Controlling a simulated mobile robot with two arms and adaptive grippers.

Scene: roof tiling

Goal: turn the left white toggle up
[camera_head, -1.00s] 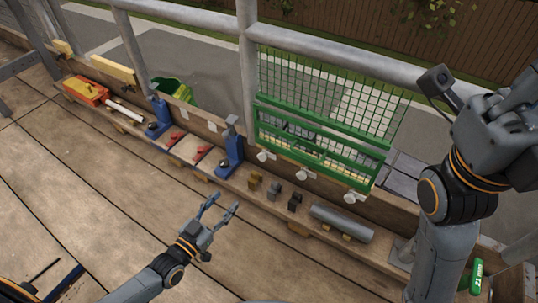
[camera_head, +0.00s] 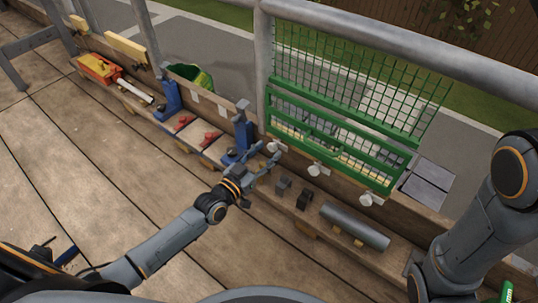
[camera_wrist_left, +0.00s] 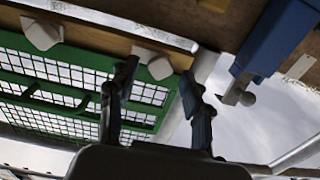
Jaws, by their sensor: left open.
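Three white toggles sit in a row on the wooden board under the green mesh frame (camera_head: 335,135). The left white toggle (camera_head: 275,146) is at the frame's lower left corner, the middle one (camera_head: 318,170) and right one (camera_head: 370,199) farther right. My left gripper (camera_head: 268,154) is open and empty, its fingertips close to the left toggle. In the left wrist view the left toggle (camera_wrist_left: 154,65) shows beyond and between the open fingertips (camera_wrist_left: 158,77); I cannot tell if they touch it. Another toggle (camera_wrist_left: 42,33) is at upper left. My right gripper is out of view.
Blue clamps (camera_head: 242,130) stand left of the frame, beside red-handled tools (camera_head: 183,122). Small dark blocks (camera_head: 303,199) and a grey cylinder (camera_head: 355,226) lie on the ledge below the toggles. The plank floor (camera_head: 130,170) is mostly clear.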

